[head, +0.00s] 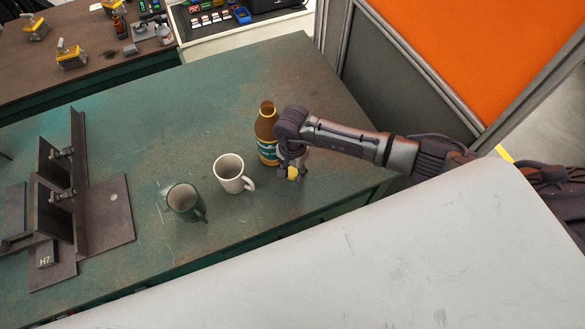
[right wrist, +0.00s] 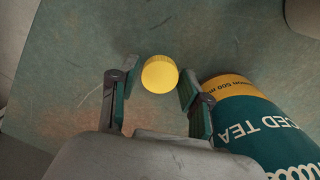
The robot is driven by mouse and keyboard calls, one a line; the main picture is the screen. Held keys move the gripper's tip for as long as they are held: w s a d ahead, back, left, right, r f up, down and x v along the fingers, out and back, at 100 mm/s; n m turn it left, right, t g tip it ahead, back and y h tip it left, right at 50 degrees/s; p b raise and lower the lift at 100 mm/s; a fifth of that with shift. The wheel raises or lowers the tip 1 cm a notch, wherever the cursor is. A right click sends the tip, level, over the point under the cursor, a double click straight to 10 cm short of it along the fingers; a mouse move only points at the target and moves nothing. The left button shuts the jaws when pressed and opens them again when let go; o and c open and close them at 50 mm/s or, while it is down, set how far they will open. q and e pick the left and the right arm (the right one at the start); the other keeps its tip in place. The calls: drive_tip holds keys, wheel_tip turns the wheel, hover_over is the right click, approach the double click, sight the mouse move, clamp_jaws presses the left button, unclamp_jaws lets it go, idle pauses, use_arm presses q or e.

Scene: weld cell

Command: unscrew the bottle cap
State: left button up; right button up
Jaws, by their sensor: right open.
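The bottle (head: 266,128), brown with a teal and yellow label, stands upright on the green table (head: 130,120). Its neck top shows a pale open mouth with no cap on it. The label side fills the right of the right wrist view (right wrist: 262,120). The yellow cap (head: 292,173) is apart from the bottle, at the tips of my right gripper (head: 290,165). In the right wrist view the cap (right wrist: 160,74) lies between and just beyond the open fingers (right wrist: 157,92), closer to the right finger. I cannot tell whether it touches the table. My left gripper is out of view.
A white mug (head: 229,173) and a green mug (head: 184,202) stand left of the bottle. A dark metal fixture (head: 105,215) occupies the table's left end. A grey panel and an orange panel (head: 490,50) rise behind my right arm. The back middle of the table is clear.

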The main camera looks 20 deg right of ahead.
sight(292, 172)
drive_tip(key=shift+r+p, duration=0.3)
drive_tip(key=shift+r+b, duration=0.3)
drive_tip(key=shift+r, duration=0.1)
wheel_tip(292, 172, up, 11)
drive_tip(key=b, duration=0.2)
